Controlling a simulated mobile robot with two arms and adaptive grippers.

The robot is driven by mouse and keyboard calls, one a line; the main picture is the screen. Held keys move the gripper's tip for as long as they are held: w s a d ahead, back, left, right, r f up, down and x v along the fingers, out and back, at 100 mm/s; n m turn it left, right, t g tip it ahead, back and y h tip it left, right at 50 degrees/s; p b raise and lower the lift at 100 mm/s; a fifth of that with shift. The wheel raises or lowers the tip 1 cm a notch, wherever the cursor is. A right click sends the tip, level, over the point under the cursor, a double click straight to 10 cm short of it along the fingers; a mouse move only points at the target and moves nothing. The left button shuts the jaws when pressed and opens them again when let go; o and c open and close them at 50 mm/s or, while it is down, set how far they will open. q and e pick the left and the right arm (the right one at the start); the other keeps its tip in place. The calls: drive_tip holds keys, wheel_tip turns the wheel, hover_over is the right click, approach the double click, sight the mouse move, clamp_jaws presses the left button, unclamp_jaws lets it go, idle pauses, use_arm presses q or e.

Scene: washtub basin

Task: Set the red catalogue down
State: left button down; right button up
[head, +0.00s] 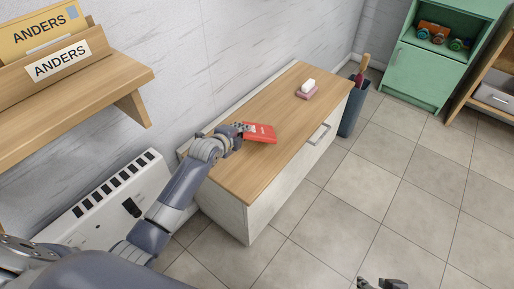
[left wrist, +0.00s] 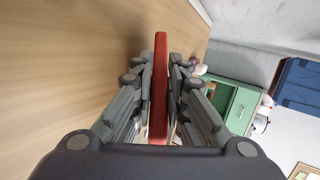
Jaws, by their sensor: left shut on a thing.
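The red catalogue (head: 262,133) is a thin red slab above or on the wooden top of a low cabinet (head: 253,176). My left gripper (head: 243,129) is shut on its near end. In the left wrist view the catalogue (left wrist: 160,88) stands edge-on between both fingers (left wrist: 160,95), with the wooden top to its left. I cannot tell whether the catalogue touches the top. My right gripper (head: 384,284) shows only in part at the bottom edge of the head view, away from the cabinet; its fingers are not clear.
A white soap-like block on a pink dish (head: 306,93) sits at the cabinet top's far end. A blue-grey bin (head: 353,108) stands beside the cabinet. A wooden shelf (head: 75,99) with folders is at left. A green cabinet (head: 425,76) is at back right. The tiled floor is clear.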

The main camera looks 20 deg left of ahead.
use_arm(q)
drive_tip(key=shift+f, duration=0.15)
use_arm(e)
drive_tip(key=shift+w, duration=0.3)
